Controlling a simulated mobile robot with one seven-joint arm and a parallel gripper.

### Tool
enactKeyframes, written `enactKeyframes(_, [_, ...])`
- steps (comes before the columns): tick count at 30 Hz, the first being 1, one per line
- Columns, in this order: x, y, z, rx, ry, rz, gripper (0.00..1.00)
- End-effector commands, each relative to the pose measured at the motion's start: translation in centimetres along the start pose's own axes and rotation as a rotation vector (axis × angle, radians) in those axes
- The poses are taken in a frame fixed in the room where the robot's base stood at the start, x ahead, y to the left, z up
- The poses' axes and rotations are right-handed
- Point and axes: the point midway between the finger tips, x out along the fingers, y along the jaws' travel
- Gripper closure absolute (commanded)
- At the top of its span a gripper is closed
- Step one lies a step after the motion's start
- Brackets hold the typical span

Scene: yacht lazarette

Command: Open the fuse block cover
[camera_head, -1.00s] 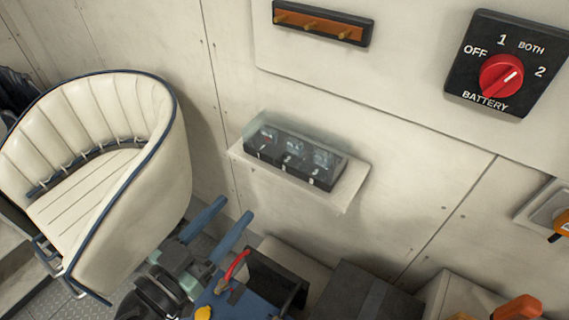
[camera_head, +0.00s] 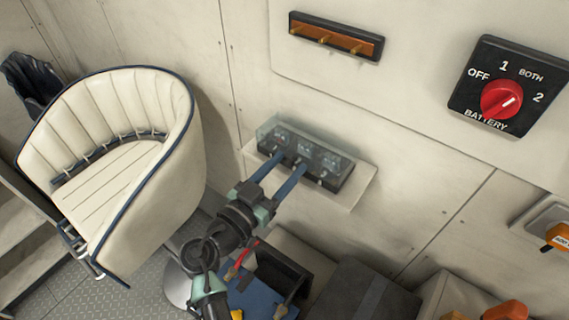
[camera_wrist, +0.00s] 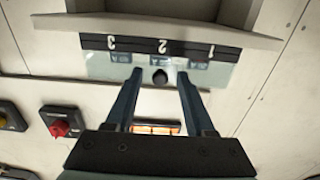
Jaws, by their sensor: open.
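The fuse block (camera_head: 318,172) sits on a pale wall ledge (camera_head: 352,190) in the head view. Its clear cover (camera_head: 322,151) lies over the fuses and looks closed. In the wrist view the block's black strip, numbered 1, 2, 3 (camera_wrist: 112,42), and the clear cover (camera_wrist: 97,66) show upside down, with a small dark knob (camera_wrist: 159,77) on the cover. My gripper (camera_head: 288,163) is open, its two blue fingers reaching up to the front of the block. In the wrist view the gripper (camera_wrist: 160,82) has its fingers either side of the knob. Contact cannot be told.
A red battery switch (camera_head: 502,99) is on the wall at right. A brown bar with brass studs (camera_head: 336,38) is above the block. A cream seat (camera_head: 110,160) stands at left. Dark boxes (camera_head: 365,295) and orange-handled items (camera_head: 505,311) are below.

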Motion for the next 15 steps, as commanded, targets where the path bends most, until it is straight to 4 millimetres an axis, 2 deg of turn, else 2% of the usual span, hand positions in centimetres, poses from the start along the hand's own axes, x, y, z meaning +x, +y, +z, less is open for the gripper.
enactKeyframes(5, [0.02, 0.00, 0.02, 0.000, 0.000, 0.000, 0.46])
enactKeyframes(6, [0.01, 0.00, 0.02, 0.000, 0.000, 0.000, 0.49])
enactKeyframes(12, [-0.01, -0.01, 0.01, 0.000, 0.000, 0.000, 0.85])
enactKeyframes(15, [-0.01, 0.00, 0.00, 0.000, 0.000, 0.000, 1.00])
